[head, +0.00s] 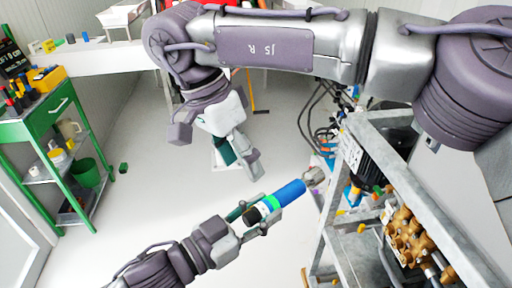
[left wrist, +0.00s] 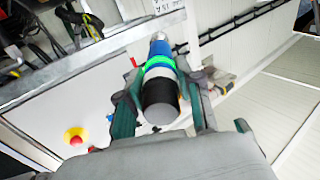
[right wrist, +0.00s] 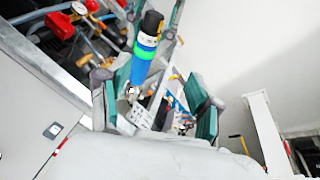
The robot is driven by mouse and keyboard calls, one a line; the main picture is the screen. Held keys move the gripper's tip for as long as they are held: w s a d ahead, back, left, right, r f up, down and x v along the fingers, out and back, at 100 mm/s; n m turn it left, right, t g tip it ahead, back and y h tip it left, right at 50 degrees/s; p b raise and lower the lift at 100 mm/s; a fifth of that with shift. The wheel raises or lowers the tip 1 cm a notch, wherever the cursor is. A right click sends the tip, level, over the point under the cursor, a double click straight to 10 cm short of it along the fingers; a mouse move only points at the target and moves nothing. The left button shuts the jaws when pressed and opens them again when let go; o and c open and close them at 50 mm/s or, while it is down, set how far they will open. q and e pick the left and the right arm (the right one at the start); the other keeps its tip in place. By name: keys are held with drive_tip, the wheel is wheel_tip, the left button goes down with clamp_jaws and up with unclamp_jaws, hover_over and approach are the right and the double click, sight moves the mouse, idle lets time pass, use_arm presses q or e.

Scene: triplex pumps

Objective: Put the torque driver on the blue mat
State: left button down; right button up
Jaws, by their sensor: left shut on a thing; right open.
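The torque driver (head: 289,194) is a cylinder with a black end, a green band, a blue body and a silver tip. My left gripper (head: 254,217) is shut around it near the black and green end, and holds it in the air, tilted, with the silver tip up and right. The driver also shows between the fingers in the left wrist view (left wrist: 160,80). My right gripper (head: 240,158) is open and empty, above and left of the driver. In the right wrist view the driver (right wrist: 146,55) shows beyond its open fingers. I cannot make out a blue mat.
A metal pump frame (head: 440,215) with brass parts (head: 405,235) stands close at the right. A green cart (head: 45,125) with tools stands at the left. A white bench (head: 95,55) is at the back left. Open floor (head: 150,210) lies between.

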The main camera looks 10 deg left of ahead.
sight(283, 188)
drive_tip(key=shift+t+h, duration=0.5)
drive_tip(key=shift+h, duration=0.3)
drive_tip(key=w+d+f, duration=0.1)
drive_tip(key=d+f, duration=0.1)
drive_tip(key=f, duration=0.1)
drive_tip(key=w+d+f, duration=0.1)
drive_tip(key=d+f, duration=0.2)
drive_tip(key=w+d+f, duration=0.1)
drive_tip(key=d+f, duration=0.1)
drive_tip(key=f, duration=0.1)
drive_tip(key=shift+w+d+f, duration=0.1)
drive_tip(key=shift+d+f, duration=0.05)
drive_tip(key=shift+d, duration=0.25)
use_arm(q)
drive_tip(key=shift+r, duration=0.1)
use_arm(e)
drive_tip(key=shift+a, duration=0.1)
clamp_jaws()
use_arm(q)
drive_tip(key=c, duration=0.8)
unclamp_jaws()
drive_tip(key=shift+o, duration=0.6)
